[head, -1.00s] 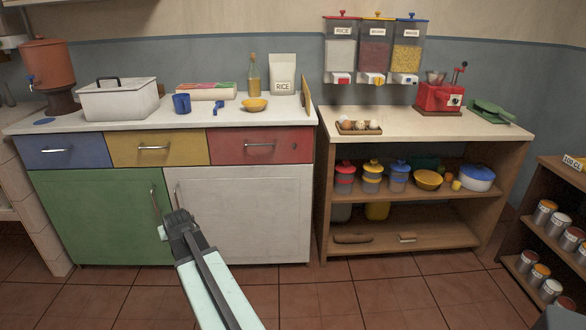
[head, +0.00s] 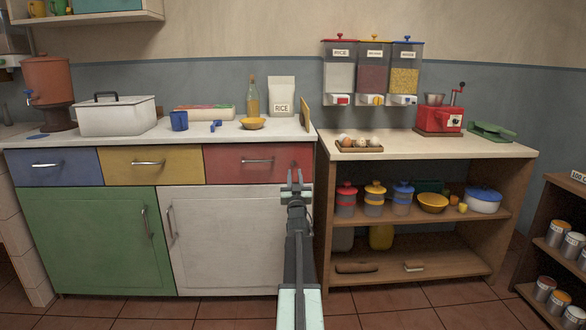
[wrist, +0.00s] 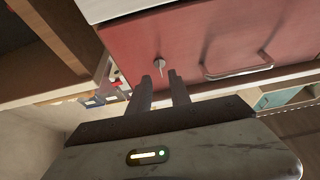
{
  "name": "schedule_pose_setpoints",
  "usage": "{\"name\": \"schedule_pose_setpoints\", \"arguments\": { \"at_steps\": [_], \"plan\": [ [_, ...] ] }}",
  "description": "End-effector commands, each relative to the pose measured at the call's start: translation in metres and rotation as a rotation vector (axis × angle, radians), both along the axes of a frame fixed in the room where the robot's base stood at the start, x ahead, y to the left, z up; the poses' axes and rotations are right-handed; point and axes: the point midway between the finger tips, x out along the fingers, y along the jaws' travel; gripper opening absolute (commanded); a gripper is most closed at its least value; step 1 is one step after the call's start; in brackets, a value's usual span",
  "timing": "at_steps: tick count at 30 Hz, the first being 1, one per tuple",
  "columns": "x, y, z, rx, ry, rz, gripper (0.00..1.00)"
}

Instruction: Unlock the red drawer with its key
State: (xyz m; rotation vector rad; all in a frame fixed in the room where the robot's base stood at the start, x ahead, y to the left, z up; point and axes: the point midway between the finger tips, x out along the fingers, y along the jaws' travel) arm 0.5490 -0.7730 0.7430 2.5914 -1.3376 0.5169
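The red drawer (head: 232,168) is shut, at the right end of the row of drawers under the white counter. It fills much of the wrist view (wrist: 190,45). Its metal bar handle (wrist: 238,73) is to the right there. A small round silver lock piece (wrist: 159,62) with a thin part sticking out, perhaps a key, is on its front left of the handle. My gripper (head: 296,180) is in front of the drawer's right end. In the wrist view its two fingers (wrist: 162,90) are apart and empty, pointing towards the lock piece without visibly touching it.
A wooden shelf unit (head: 440,149) stands just right of the drawer. Open tiled floor lies in front.

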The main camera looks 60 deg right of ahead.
Motion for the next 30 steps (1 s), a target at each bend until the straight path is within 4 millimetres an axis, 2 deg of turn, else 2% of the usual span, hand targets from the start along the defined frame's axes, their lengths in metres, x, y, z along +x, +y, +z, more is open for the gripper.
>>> {"name": "schedule_pose_setpoints", "arguments": {
  "at_steps": [1,3,7,14,17,30],
  "plan": [
    [0.008,-0.011,0.008,0.000,0.000,0.000,0.24],
    [0.015,-0.021,0.013,0.000,0.000,0.001,0.24],
    [0.023,-0.031,0.017,0.001,0.001,0.001,0.24],
    [0.024,-0.031,0.016,0.001,0.000,0.002,0.24],
    [0.024,-0.030,0.016,0.001,0.000,0.002,0.00],
    [0.024,-0.030,0.016,0.001,0.000,0.002,0.00]
  ]
}}
